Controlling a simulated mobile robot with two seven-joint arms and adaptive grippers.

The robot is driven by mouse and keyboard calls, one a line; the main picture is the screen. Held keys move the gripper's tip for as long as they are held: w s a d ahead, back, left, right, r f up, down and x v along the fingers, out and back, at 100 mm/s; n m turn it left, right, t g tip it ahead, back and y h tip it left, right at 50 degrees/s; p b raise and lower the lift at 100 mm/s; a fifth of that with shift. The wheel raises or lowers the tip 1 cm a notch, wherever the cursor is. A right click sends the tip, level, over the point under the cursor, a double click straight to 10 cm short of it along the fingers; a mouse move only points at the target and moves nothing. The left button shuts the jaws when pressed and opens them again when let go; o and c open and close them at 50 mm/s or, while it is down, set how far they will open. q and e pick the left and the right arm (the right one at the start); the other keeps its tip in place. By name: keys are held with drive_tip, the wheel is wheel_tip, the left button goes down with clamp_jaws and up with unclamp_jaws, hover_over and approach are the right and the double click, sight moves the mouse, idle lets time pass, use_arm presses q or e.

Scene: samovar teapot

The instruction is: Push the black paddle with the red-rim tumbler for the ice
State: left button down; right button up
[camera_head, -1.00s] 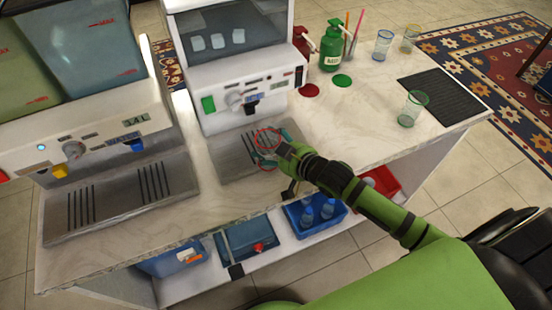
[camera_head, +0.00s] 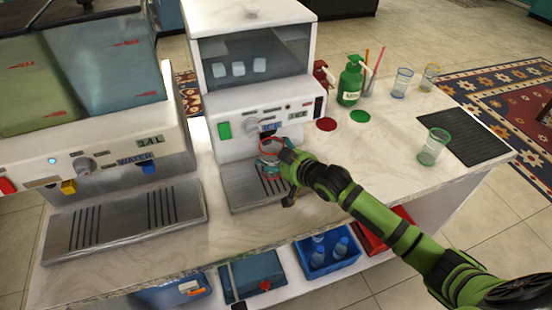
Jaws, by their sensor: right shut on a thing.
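The red-rim tumbler (camera_head: 269,147) is a clear glass at the front of the white ice machine (camera_head: 255,92). My right gripper (camera_head: 277,160) is shut on it, reaching in from the right and covering part of its side. The tumbler is held over the machine's metal drip tray (camera_head: 238,187). The black paddle (camera_head: 268,134) is on the machine's front, just behind and above the tumbler's rim. I cannot tell whether they touch. My left gripper is not in view.
The water dispenser (camera_head: 110,150) stands at the left. A green bottle (camera_head: 350,82), red and green discs and clear glasses stand at the right. A green-rim glass (camera_head: 433,147) is by a black mat (camera_head: 468,130). Blue bins (camera_head: 328,253) sit below the counter.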

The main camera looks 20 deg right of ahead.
drive_tip(key=shift+w, duration=0.1)
drive_tip(key=shift+w+b, duration=0.45)
drive_tip(key=shift+w, duration=0.4)
drive_tip(key=shift+r, duration=0.1)
drive_tip(key=shift+s+p, duration=1.15)
drive_tip(key=shift+s, duration=0.05)
drive_tip(key=shift+s+p, duration=0.85)
drive_tip(key=shift+s, duration=0.45)
